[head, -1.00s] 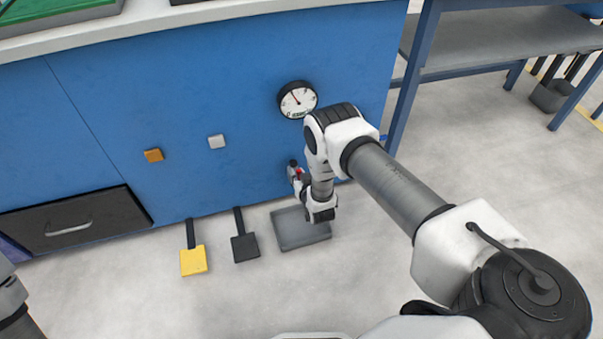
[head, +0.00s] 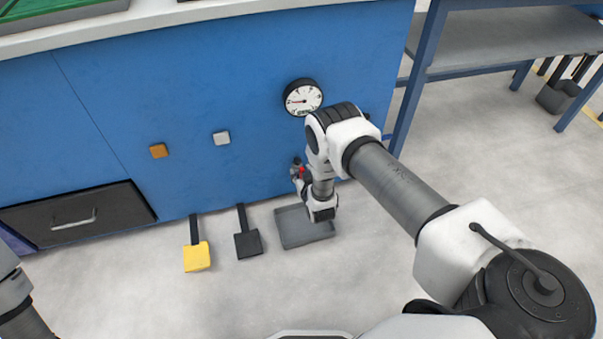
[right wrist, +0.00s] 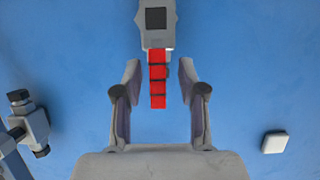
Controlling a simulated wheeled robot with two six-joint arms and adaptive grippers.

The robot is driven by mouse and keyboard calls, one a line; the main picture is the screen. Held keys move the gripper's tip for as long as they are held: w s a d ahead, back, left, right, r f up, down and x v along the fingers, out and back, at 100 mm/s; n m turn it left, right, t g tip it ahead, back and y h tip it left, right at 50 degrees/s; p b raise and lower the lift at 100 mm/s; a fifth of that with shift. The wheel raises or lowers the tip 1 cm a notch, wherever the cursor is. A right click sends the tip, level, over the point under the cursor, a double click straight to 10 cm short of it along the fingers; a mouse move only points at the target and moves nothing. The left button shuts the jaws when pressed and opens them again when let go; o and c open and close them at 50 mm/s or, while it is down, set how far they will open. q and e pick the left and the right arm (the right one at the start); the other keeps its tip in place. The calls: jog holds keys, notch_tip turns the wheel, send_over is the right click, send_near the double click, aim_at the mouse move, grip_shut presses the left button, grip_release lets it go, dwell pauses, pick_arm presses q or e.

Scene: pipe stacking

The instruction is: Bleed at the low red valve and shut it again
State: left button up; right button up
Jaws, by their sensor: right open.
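The low red valve handle (right wrist: 157,82) extends from a grey valve body (right wrist: 156,22) in the right wrist view. A bit of its red (head: 302,171) shows beside my gripper in the head view. My right gripper (right wrist: 159,72) is open, with one finger on each side of the handle and visible gaps between. In the head view my right wrist partly hides the valve. The round gauge (head: 303,97) on the blue panel above has its needle pointing left. A grey tray (head: 290,236) lies on the floor below the valve. My left gripper is out of view.
Yellow (head: 197,257) and black (head: 248,244) pedals stand on the floor left of the tray. Orange (head: 158,151) and white (head: 221,138) buttons sit on the panel. A black drawer (head: 90,222) is at left. Open floor lies in front.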

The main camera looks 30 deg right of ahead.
jog(key=v, duration=1.2)
jog(key=shift+f, duration=0.1)
dwell(0.8)
